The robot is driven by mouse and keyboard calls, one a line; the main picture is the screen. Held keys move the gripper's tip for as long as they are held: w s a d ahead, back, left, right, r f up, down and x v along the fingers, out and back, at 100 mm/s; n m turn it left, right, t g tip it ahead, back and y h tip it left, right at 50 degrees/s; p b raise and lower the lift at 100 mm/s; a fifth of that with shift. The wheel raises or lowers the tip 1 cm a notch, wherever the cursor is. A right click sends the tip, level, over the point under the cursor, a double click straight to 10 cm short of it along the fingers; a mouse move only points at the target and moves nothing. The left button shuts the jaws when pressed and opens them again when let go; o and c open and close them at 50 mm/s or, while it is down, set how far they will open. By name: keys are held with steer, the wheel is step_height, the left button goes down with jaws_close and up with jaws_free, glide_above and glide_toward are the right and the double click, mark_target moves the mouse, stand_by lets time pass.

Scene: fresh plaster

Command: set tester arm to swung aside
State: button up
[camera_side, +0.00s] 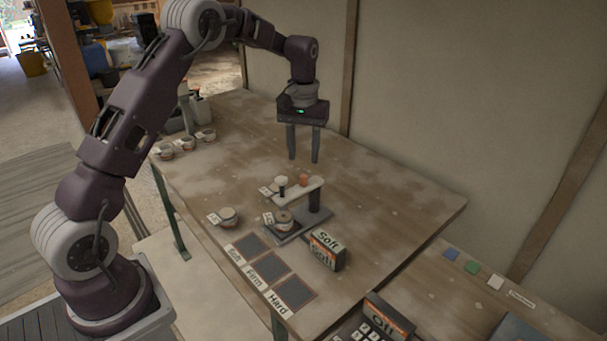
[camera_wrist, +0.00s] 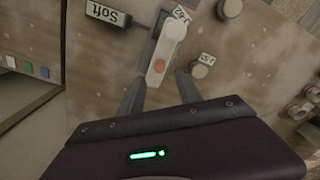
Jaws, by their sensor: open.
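The tester (camera_side: 318,218) stands on the table, a dark base with a post and a pale arm on top. The tester arm (camera_side: 307,187) has an orange spot near the post and a round white knob (camera_side: 281,181) at its free end. In the wrist view the arm (camera_wrist: 164,50) points up and appears to lie over the base. A sample cup (camera_side: 284,217) sits on the base, seemingly below the knob; the wrist view mostly hides it. My gripper (camera_side: 304,159) is open and empty, pointing down above the arm. In the wrist view its fingertips (camera_wrist: 160,76) flank the orange spot.
A display box (camera_side: 326,250) reading "Soft" stands beside the tester. Another cup (camera_side: 228,217) stands at left, with several more (camera_side: 186,144) at the far left edge. Three dark labelled pads (camera_side: 271,268) lie in front. A keypad box (camera_side: 385,320) reading "Off" is nearer.

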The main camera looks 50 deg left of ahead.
mark_target(304, 176)
step_height(304, 176, down, 7)
steer(key=shift+r, duration=0.1)
jaws_close()
stand_by(1.5)
